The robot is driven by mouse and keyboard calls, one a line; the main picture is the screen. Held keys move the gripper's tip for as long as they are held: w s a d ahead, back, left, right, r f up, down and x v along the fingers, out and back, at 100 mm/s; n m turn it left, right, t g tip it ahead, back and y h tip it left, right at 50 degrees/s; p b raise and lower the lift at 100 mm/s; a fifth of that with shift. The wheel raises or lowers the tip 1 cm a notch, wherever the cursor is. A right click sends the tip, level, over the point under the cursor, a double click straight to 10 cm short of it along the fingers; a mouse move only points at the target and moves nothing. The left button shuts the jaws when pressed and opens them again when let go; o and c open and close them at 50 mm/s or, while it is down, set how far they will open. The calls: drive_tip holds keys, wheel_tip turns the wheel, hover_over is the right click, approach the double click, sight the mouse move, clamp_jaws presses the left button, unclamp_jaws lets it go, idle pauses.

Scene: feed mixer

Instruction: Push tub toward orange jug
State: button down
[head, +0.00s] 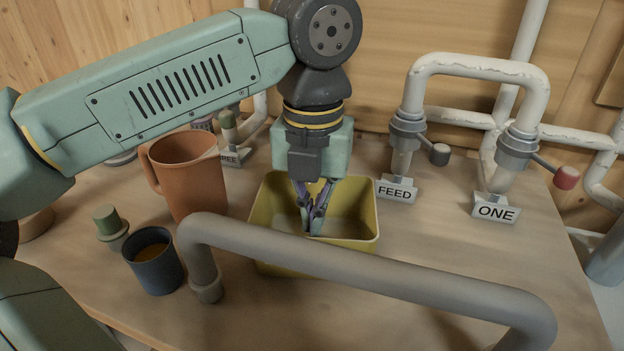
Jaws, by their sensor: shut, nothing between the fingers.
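The tub (368,222) is a yellow open rectangular box on the wooden counter in the middle of the head view. The grey rail hides part of its near side. The orange jug (190,180) stands upright to the left of the tub, with its handle on the left and a small gap between them. My gripper (312,230) points down with its fingers shut and empty. Its fingertips appear inside the tub's opening; I cannot tell whether they touch a wall or the floor of the tub.
A thick grey rail (370,275) crosses in front of the tub. A dark blue cup (155,275) with amber content and a green-topped peg (108,222) stand at left. White pipes with valves, a FEED sign (396,190) and a ONE sign (495,211) stand behind right.

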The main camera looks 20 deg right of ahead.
drive_tip(key=shift+w+d+f+p, duration=0.2)
drive_tip(key=shift+w+d, duration=0.1)
drive_tip(key=shift+w, duration=0.3)
drive_tip(key=shift+w+d+f+p, duration=0.2)
drive_tip(key=shift+w+d, duration=0.15)
drive_tip(key=shift+w, duration=0.25)
drive_tip(key=shift+w+d+f+p, duration=0.1)
drive_tip(key=shift+w+d+p, duration=0.15)
drive_tip(key=shift+w, duration=0.35)
drive_tip(key=shift+w+d, duration=0.6)
drive_tip(key=shift+w, duration=0.35)
drive_tip(key=shift+s+a, duration=0.1)
drive_tip(key=shift+s, duration=0.05)
